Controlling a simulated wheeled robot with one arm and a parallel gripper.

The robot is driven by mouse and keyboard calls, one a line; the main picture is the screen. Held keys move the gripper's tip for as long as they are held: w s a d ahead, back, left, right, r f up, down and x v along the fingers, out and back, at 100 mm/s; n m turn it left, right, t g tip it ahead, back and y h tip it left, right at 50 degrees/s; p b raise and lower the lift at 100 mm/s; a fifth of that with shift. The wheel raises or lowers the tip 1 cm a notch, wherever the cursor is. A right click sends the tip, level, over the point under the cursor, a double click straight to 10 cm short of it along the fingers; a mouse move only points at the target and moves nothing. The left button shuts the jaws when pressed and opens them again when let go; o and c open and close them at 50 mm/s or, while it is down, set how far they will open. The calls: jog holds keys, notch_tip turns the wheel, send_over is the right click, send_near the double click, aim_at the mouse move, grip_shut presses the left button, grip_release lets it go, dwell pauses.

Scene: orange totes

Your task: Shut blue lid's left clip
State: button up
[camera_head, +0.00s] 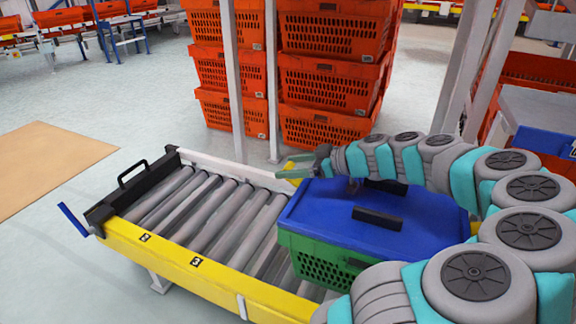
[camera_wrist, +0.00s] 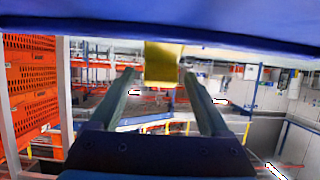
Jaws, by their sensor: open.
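The blue lid (camera_head: 330,205) lies on top of a green crate (camera_head: 315,262) on the roller conveyor. My gripper (camera_head: 292,167) is at the lid's far left corner, its fingers pointing left. In the wrist view the underside edge of the blue lid (camera_wrist: 230,22) runs across the top. A yellow clip (camera_wrist: 163,65) hangs down from that edge. It shows between the two open fingertips of my gripper (camera_wrist: 160,78), with a gap on each side. I cannot tell whether the fingers touch it.
The conveyor (camera_head: 200,280) has a yellow side rail and bare rollers left of the crate. A black stop with a handle (camera_head: 132,174) closes its left end. Stacked orange totes (camera_head: 325,80) and a white post (camera_head: 232,80) stand behind. Open floor lies at the left.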

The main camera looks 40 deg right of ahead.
jog(key=shift+w+a+f, duration=0.2)
jog(key=shift+w+a, duration=0.1)
jog(key=shift+w, duration=0.1)
grip_shut()
dwell(0.4)
